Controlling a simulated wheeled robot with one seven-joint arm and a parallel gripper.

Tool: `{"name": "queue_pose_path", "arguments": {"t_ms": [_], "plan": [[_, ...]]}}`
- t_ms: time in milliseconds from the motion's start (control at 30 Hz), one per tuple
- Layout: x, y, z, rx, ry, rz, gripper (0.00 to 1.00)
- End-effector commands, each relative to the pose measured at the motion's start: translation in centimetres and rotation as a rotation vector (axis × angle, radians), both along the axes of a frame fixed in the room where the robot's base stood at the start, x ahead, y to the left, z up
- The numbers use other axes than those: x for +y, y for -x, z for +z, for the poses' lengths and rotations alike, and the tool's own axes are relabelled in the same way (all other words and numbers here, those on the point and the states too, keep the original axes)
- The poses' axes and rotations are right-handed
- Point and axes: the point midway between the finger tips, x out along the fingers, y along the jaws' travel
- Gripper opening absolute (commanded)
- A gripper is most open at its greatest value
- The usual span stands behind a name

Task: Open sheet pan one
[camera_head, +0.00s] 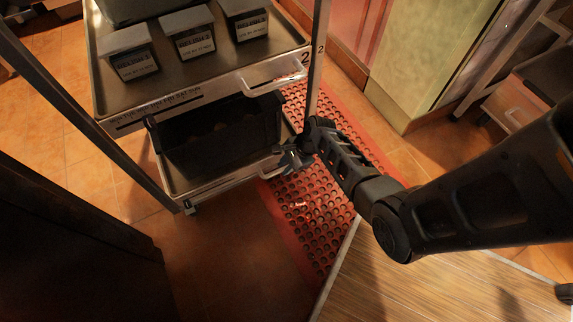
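A metal rack stands at the upper left with two sheet pans on it. The upper pan (150,108) carries a "2" at its right corner. The lower pan (222,183) holds a black crate (222,138); I take it as sheet pan one, but I see no number on it. Its front edge faces the lower right, and its handle is hard to make out near my gripper. My gripper (287,160) is at the right end of this front edge, close to it or touching. Its fingers are small and dark, so I cannot tell whether they grip anything.
Several lidded containers (192,38) stand on the upper pan, which has a metal handle (272,78). A rack post (318,60) rises beside my gripper. A red perforated mat (305,215) lies below. A dark cabinet (70,240) stands at lower left, with tile floor between.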

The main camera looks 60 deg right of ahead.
Motion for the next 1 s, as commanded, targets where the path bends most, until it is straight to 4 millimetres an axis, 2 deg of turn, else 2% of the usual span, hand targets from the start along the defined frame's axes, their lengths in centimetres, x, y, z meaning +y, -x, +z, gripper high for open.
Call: {"name": "queue_pose_path", "arguments": {"t_ms": [33, 233, 767, 1000], "plan": [[0.0, 0.0, 0.0, 0.0, 0.0, 0.0, 0.17], [0.0, 0.0, 0.0, 0.0, 0.0, 0.0, 0.0], [0.1, 0.1, 0.0, 0.0, 0.0, 0.0, 0.0], [1.1, 1.6, 0.3, 0.003, -0.002, -0.001, 0.0]]}}
